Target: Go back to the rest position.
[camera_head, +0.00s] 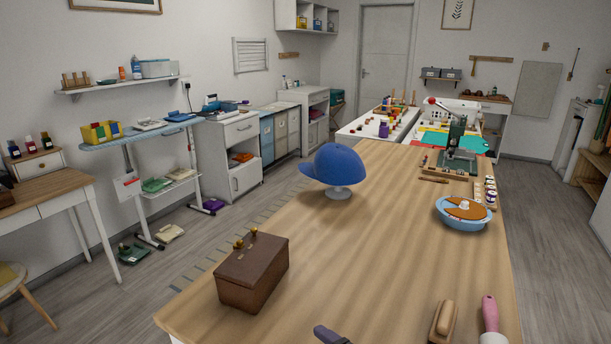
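Neither of my grippers shows in the head view, and no arm of mine can be made out. In front of me is a long wooden table (370,255). A blue cap (338,165) sits on a white stand on it, left of the middle. A brown wooden box (252,272) with small brass-coloured knobs stands at its near left.
A blue bowl (463,221) is near the right edge. A wooden-handled tool (443,320), a pink-handled tool (490,312) and a dark object (328,334), cut off, lie at the front. A green press (457,150) stands farther back. The table's middle is clear.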

